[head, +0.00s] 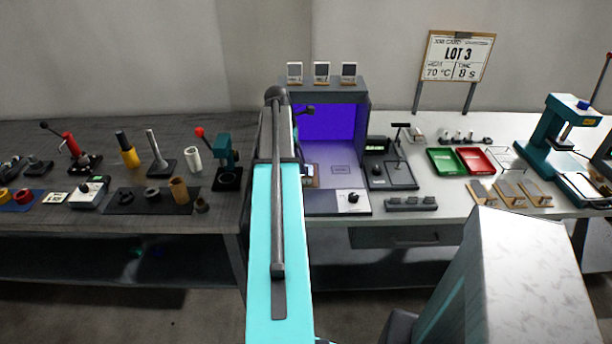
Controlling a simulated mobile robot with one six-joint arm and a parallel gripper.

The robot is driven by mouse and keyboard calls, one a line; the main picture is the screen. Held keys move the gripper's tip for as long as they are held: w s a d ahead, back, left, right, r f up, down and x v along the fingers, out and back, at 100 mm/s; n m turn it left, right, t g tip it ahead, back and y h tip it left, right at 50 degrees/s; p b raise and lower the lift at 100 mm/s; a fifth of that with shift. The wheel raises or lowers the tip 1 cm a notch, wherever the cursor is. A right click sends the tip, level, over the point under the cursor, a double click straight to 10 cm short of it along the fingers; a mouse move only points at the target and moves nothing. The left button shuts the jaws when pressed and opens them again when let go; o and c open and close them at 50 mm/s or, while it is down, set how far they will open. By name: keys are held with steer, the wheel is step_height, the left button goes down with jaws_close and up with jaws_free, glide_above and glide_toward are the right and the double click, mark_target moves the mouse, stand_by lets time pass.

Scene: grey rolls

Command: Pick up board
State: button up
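Several things here could be called a board, and I cannot tell which one is meant. Three small wooden boards with grey tops lie side by side on the white bench at the right: a left one (482,192), a middle one (510,193) and a right one (535,193). A small brown-edged piece (312,177) shows just right of my arm, at the purple-lit booth (369,115); it is too small and partly hidden to name. My arm rises up the middle of the picture and hides what is behind it. I cannot make out my gripper's fingers.
A green tray (444,161) and a red tray (475,160) stand behind the wooden boards. A teal press (550,135) stands at the far right. The dark left bench (60,215) is crowded with tools.

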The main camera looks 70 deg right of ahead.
mark_target(306, 176)
steer(key=shift+s+f, duration=0.15)
steer(key=shift+f, duration=0.4)
steer(key=shift+f, duration=0.1)
steer(key=shift+s+a+f+p, duration=0.1)
steer(key=shift+s+f+p, duration=0.15)
steer(key=shift+f, duration=0.2)
steer(key=shift+s+f+p, duration=0.15)
steer(key=shift+f+p, duration=0.2)
steer(key=shift+f, duration=0.1)
steer(key=shift+p+x, duration=0.4)
steer(key=shift+x, duration=1.15)
jaws_close()
